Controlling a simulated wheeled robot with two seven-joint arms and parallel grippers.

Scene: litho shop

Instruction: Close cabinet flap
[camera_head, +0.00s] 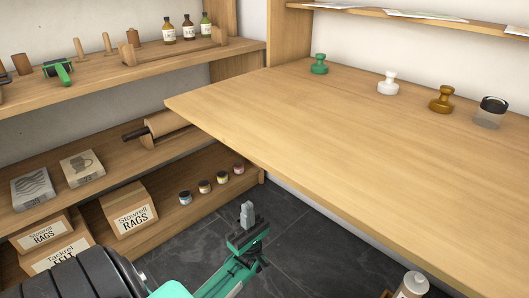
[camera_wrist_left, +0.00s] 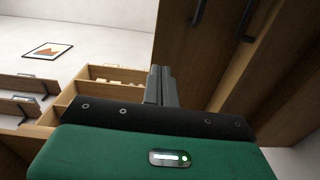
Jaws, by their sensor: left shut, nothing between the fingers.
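A broad wooden panel (camera_head: 300,125), which looks like the lowered cabinet flap, lies about level across the right of the head view. Its near left corner juts out past the shelves. In the left wrist view a wooden face with two dark bar handles (camera_wrist_left: 247,20) fills the upper right; it may be the panel's underside. My left gripper (camera_head: 247,214) is shut and empty, below and in front of the panel's front edge, apart from it in the head view. Its fingers also show in the left wrist view (camera_wrist_left: 160,85). My right gripper is not in view.
Shelves with boxes (camera_head: 129,210) and bottles are at left.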

